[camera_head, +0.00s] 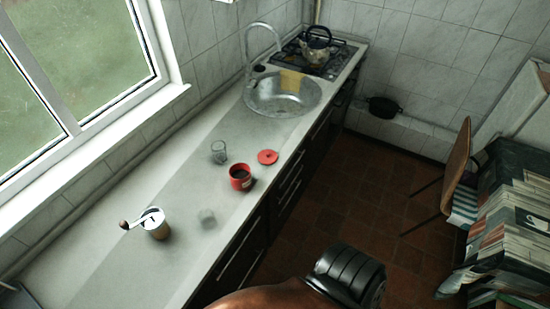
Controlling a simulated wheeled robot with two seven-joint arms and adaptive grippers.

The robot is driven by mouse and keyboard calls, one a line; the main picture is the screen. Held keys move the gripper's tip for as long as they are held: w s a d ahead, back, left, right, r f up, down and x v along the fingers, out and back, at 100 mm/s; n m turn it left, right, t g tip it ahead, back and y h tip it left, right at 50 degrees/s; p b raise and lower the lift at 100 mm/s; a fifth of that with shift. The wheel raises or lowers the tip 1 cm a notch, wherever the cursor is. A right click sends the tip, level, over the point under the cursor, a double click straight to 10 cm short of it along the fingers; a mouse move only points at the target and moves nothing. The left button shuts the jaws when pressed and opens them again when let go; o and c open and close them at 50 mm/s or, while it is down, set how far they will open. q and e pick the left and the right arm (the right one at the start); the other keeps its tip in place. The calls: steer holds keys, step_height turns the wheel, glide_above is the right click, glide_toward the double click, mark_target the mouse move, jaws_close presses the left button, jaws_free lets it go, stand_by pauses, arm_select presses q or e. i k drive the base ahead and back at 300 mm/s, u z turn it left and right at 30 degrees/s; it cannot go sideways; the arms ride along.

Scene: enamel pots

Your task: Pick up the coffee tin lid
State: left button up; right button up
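The red coffee tin lid (268,157) lies flat on the grey counter (185,262), close to its front edge. The red coffee tin (240,183) stands upright and open to the lower left of the lid, with dark contents. The lid and the tin are apart. Neither of my grippers shows in the head view, so their position relative to the lid cannot be seen.
A clear glass (219,153) stands left of the lid, and a coffee grinder (157,228) stands nearer. Behind are a round sink (305,98) and a stove with a kettle (317,50). A chair (457,165) stands right.

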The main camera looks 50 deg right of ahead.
mark_target(266, 157)
steer(key=z, duration=1.7)
